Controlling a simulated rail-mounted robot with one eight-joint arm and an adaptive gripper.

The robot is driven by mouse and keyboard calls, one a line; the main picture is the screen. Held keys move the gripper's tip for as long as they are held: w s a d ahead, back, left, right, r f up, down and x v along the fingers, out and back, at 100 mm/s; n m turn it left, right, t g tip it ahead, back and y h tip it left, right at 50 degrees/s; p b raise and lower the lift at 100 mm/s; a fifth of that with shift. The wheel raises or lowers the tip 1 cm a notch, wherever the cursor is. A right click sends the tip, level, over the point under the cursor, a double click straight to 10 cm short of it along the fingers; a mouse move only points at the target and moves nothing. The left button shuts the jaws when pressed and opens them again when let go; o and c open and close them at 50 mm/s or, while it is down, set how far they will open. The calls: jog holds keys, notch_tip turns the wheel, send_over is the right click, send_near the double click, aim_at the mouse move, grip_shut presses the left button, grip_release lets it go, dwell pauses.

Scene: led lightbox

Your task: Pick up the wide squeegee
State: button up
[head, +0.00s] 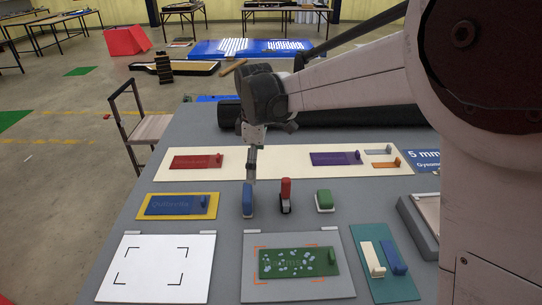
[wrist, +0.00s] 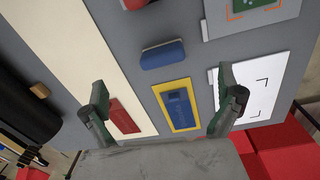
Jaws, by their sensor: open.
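My gripper (head: 252,170) is open and empty, pointing down behind the blue block-like tool (head: 248,201) in the head view. In the wrist view its two fingers (wrist: 167,95) are spread wide, and the blue tool (wrist: 163,54) lies beyond them, nearer the top. I cannot tell for certain which thing is the wide squeegee. A cream flat tool (head: 373,260) and a blue flat tool (head: 393,256) lie side by side on a teal mat (head: 395,290) at the front right. Nothing touches the fingers.
A red upright tool (head: 286,196) and a green block (head: 324,201) stand right of the blue tool. A yellow-edged blue plate (head: 178,205), a white board (head: 160,262) and a green printed plate (head: 300,262) lie nearby. A cream strip (head: 215,150) runs behind; a black roll (head: 330,115) lies farther back.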

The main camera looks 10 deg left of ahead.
aim_at(247, 190)
jog(key=shift+n+g, duration=0.3)
jog(key=shift+n, duration=0.6)
jog(key=a+f, duration=0.1)
jog(key=f, duration=0.2)
jog(key=w+a+f+p, duration=0.1)
jog(key=f, duration=0.3)
jog(key=a+f, duration=0.1)
jog(key=f, duration=0.2)
jog(key=shift+w+a+f+p, duration=0.15)
jog(key=shift+a+f+p, duration=0.1)
jog(key=shift+p, duration=0.1)
jog(key=shift+s+d+f+p, duration=0.15)
jog(key=shift+f+p, duration=0.15)
jog(key=shift+f, duration=1.1)
jog(key=shift+s+a+f+p, duration=0.1)
jog(key=shift+f+p, duration=0.15)
jog(key=shift+f, duration=1.1)
jog(key=shift+c, duration=0.5)
jog(key=c, duration=1)
